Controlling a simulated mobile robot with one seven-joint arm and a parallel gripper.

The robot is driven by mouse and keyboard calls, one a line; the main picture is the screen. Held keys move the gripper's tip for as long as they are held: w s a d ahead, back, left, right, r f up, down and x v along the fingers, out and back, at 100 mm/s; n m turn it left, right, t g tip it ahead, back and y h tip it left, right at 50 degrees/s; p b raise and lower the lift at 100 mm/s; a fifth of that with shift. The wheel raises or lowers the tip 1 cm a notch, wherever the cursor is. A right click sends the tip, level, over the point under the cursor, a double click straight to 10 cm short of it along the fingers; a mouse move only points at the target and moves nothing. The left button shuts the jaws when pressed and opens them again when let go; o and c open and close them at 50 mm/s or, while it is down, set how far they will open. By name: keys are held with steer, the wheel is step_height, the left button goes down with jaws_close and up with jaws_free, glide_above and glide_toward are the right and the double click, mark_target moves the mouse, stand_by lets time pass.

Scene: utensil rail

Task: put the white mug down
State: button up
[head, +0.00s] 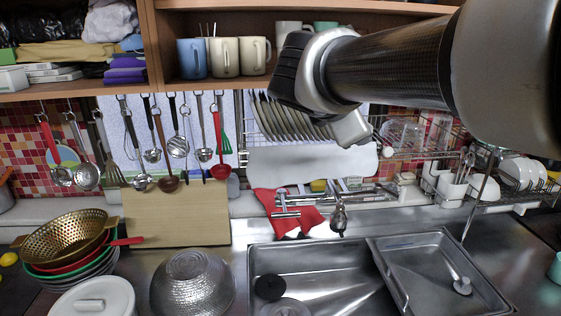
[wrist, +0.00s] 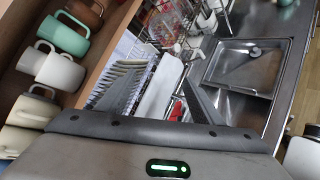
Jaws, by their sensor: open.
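The white mug (head: 287,32) stands upright on the wooden shelf (head: 190,87), partly covered by my arm in the head view. It also shows in the wrist view (wrist: 60,72), between a teal mug (wrist: 64,35) and a cream mug (wrist: 32,108). My gripper (wrist: 165,98) is open, with nothing between its two fingers. The fingers point toward the dish rack and sink, and the white mug is off to their left, apart from them. In the head view my gripper's dark body shows in front of the shelf and rack, and its fingertips are hard to make out.
A blue mug (head: 192,58) and cream mugs (head: 224,57) share the shelf. Below is a rack of plates (head: 285,118). Utensils hang from a rail to the left. The sink (head: 315,270) and faucet (head: 339,215) lie below, with a steel bowl (head: 192,283) beside them.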

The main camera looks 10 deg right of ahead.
steer(key=s+a+f+m+g+y, duration=0.2)
steer(key=s+f+m+y, duration=0.1)
steer(key=s+f+m, duration=0.5)
steer(key=s+a+f+m+g+y, duration=0.3)
steer(key=s+f+m, duration=0.6)
steer(key=s, duration=0.4)
steer(key=shift+s+a+f+m+y, duration=0.15)
steer(key=shift+a+f+m+y, duration=0.1)
steer(key=shift+m+y, duration=0.5)
